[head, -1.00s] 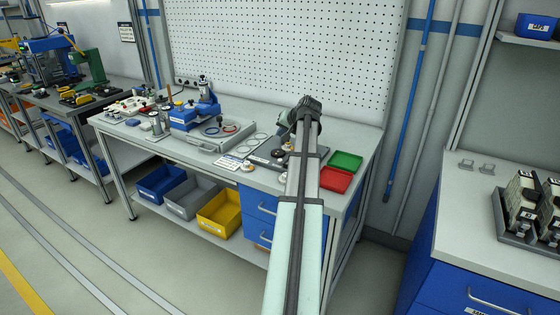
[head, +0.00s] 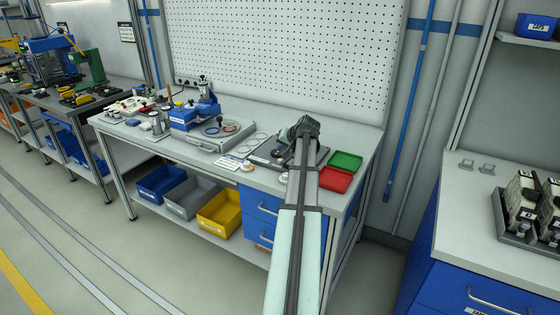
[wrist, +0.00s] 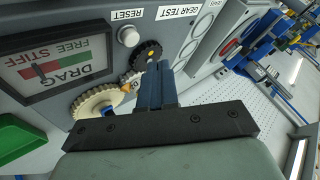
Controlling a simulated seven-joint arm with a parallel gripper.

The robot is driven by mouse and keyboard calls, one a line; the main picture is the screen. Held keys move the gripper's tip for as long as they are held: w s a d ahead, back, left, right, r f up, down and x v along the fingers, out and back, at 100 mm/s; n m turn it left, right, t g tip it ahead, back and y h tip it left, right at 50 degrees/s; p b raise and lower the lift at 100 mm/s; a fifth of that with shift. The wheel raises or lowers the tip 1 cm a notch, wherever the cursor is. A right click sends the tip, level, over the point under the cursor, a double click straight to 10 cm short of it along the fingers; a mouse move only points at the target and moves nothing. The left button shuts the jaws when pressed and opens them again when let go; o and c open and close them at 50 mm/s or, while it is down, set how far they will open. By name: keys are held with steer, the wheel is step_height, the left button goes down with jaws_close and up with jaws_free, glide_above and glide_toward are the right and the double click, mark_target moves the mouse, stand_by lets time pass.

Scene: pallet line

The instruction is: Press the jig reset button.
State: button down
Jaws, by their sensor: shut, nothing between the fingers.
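The jig reset button is a round, pale button (wrist: 129,36) under the RESET label on the grey gear test jig (wrist: 188,18) in the wrist view. My gripper (wrist: 160,68) is shut and empty, its blue fingertips a little below and right of the button in that view. The tips look close to a dark gear (wrist: 147,54); I cannot tell whether they touch it. In the head view the jig's dark base (head: 262,159) shows on the bench, partly hidden by my arm. The button and my fingertips cannot be made out there.
A cream gear (wrist: 97,104) and a drag gauge (wrist: 62,62) sit beside the button. A green tray (head: 345,161) and a red tray (head: 336,180) stand right of my arm. A grey case (head: 222,135) and a blue fixture (head: 184,118) stand to the left.

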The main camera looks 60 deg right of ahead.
mark_target(282, 160)
steer(key=shift+f, duration=1.05)
steer(key=shift+f, duration=0.95)
stand_by(2.2)
steer(key=shift+r, duration=0.95)
steer(key=shift+r, duration=2.5)
